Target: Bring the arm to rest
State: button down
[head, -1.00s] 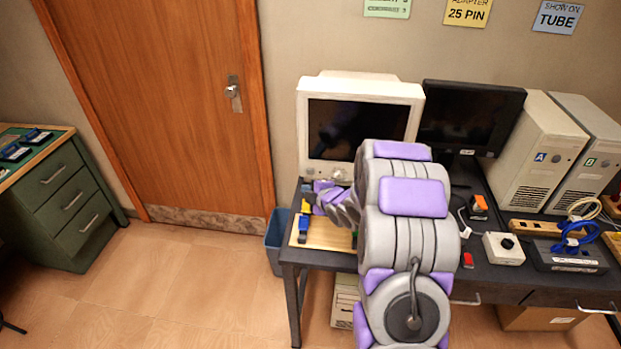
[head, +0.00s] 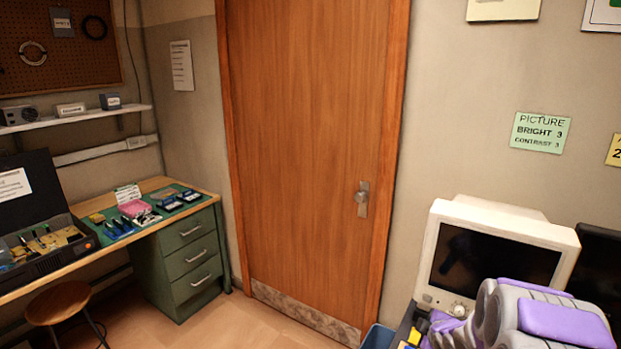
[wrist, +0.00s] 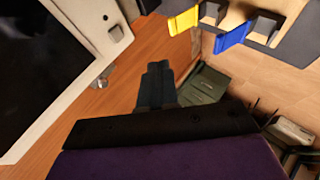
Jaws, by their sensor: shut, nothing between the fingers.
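My arm shows at the bottom right of the head view, grey with purple pads, in front of the white CRT monitor (head: 495,255). Its far end is cut off or hidden there by the arm's own links. In the wrist view my gripper (wrist: 158,70) is shut, its dark fingers together and empty. The monitor's white frame and dark screen (wrist: 45,70) fill the left side of the wrist view. A yellow piece (wrist: 183,20) and a blue piece (wrist: 232,37) show above and to the right of the fingers, apart from them.
A closed wooden door (head: 305,150) stands in the middle. A green drawer unit (head: 190,260) and a bench with an open black case (head: 75,262) are at the left, with a stool (head: 58,303) in front. A blue bin (head: 378,337) is beside the dark table. The floor before the door is clear.

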jog(key=s+a+r+m+g, duration=0.3)
jog(key=s+a+m+g, duration=0.1)
jog(key=s, duration=1)
jog(key=s+a+r+m+g, duration=0.4)
jog(key=s+a, duration=0.3)
jog(key=s, duration=0.7)
jog(key=s+a+r+m+g, duration=0.3)
jog(key=s+a, duration=0.3)
jog(key=s, duration=0.9)
jog(key=shift+a+r+m+g+y, duration=0.35)
jog(key=shift+m+g, duration=0.25)
jog(key=shift+m, duration=0.2)
jog(key=shift+d, duration=0.15)
